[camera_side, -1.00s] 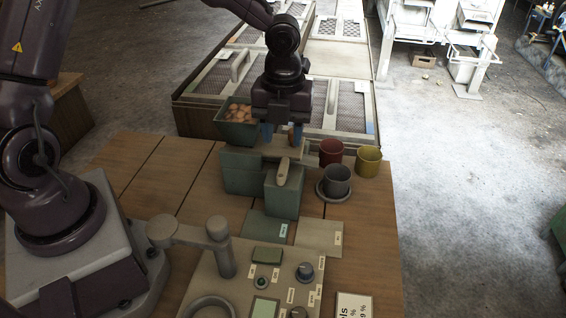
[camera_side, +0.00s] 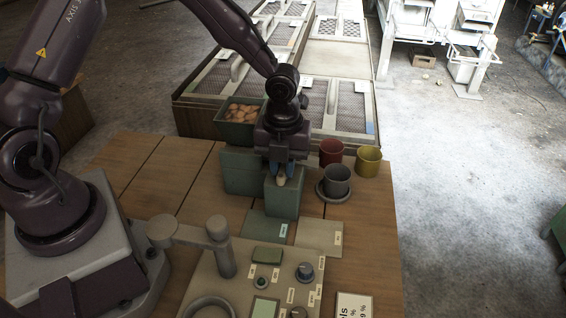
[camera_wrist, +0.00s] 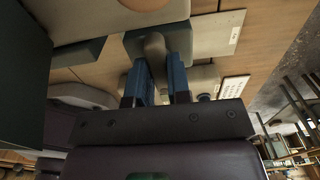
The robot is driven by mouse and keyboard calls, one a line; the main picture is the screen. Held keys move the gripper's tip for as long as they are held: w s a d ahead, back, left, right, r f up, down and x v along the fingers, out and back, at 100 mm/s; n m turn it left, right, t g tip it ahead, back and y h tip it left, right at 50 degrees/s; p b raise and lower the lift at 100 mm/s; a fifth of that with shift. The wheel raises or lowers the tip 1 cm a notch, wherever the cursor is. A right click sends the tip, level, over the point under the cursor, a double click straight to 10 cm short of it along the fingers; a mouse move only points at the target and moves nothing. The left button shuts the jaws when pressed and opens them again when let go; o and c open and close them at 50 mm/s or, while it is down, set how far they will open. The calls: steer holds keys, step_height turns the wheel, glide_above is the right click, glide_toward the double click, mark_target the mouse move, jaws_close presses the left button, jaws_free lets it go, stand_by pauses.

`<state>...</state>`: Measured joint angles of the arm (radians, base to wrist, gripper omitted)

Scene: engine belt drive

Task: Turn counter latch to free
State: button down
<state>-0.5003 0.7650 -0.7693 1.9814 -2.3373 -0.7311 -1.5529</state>
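The counter latch is a cream lever (camera_side: 281,181) on top of a green block (camera_side: 284,201). Its lower end shows between the fingertips in the side view. My gripper (camera_side: 281,170) points down over the block, with one blue finger on each side of the latch. The fingers are drawn close together and look shut on it. In the wrist view the latch (camera_wrist: 155,47) runs up between the two blue fingers of my gripper (camera_wrist: 160,75). The rest of the latch is hidden behind the gripper.
A green bin of brown pieces (camera_side: 240,112) stands behind. Red (camera_side: 331,152), yellow (camera_side: 369,161) and dark grey (camera_side: 337,181) cups stand to the right. A control panel (camera_side: 235,268) with knobs and a grey post (camera_side: 220,245) lies in front.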

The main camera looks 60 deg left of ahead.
mark_target(283, 167)
steer(key=shift+m, duration=0.3)
steer(key=m, duration=0.3)
steer(key=shift+m, duration=0.4)
steer(key=m, duration=0.4)
steer(key=shift+m, duration=0.3)
steer(key=m, duration=0.8)
steer(key=shift+m, duration=0.6)
steer(key=c, duration=1.1)
jaws_free()
steer(key=shift+o, duration=0.2)
steer(key=shift+r, duration=0.15)
step_height(283, 167, up, 13)
